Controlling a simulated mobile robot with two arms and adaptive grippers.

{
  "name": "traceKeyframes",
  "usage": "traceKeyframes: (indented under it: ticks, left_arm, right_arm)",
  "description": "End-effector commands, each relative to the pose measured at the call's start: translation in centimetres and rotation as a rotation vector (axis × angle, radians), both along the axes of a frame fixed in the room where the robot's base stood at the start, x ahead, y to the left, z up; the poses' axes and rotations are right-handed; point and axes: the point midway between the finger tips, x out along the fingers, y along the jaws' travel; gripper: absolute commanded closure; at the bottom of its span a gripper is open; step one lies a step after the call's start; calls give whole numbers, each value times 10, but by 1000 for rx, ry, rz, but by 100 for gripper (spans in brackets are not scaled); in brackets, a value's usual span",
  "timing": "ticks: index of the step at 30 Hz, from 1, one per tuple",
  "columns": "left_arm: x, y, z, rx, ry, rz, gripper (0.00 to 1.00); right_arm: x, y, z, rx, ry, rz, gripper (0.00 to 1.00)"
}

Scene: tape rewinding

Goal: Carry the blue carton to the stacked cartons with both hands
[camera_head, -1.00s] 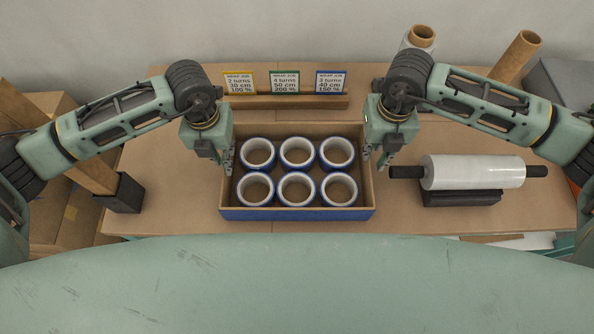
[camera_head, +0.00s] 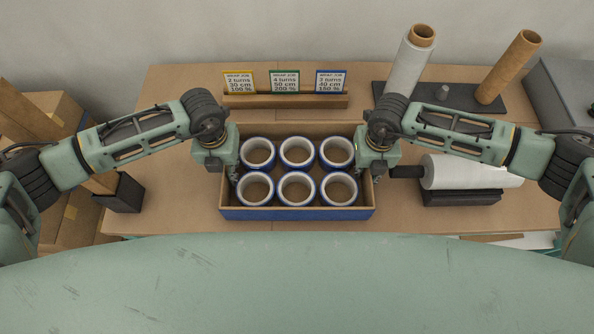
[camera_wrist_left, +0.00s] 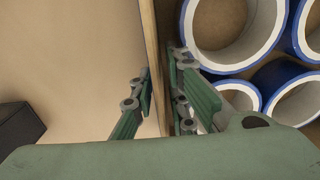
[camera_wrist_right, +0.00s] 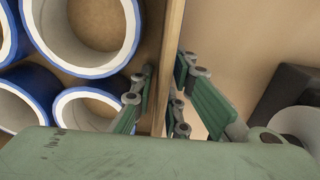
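The blue carton (camera_head: 300,214), an open box with a blue outside and brown inside, sits on the table and holds several blue-and-white tape rolls (camera_head: 296,188). The stacked cartons (camera_head: 66,106) stand left of the table, partly hidden by my left arm.
A film roll (camera_head: 470,172) on a dark stand is just right of the carton. Upright rolls (camera_head: 408,66) stand at the back right. A rack with job cards (camera_head: 285,101) is behind the carton. A dark block (camera_head: 122,194) with a slanted post is at the table's left edge.

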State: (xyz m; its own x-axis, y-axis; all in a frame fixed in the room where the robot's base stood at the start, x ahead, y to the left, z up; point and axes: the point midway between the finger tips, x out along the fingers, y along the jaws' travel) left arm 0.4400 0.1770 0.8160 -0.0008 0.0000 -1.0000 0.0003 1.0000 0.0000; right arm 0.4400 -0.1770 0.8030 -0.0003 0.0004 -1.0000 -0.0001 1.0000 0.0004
Motion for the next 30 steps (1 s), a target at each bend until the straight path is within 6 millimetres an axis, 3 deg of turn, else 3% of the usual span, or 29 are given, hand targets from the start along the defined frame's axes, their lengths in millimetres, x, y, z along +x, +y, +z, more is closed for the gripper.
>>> traceKeyframes:
  ticks: [6, 30]
  left_arm:
    - [0, 0, 0, 0, 0, 0, 100]
    - [1, 0, 1, 0, -1, 1, 100]
  right_arm:
    - [0, 0, 0, 0, 0, 0, 100]
    - [0, 0, 1, -1, 0, -1, 100]
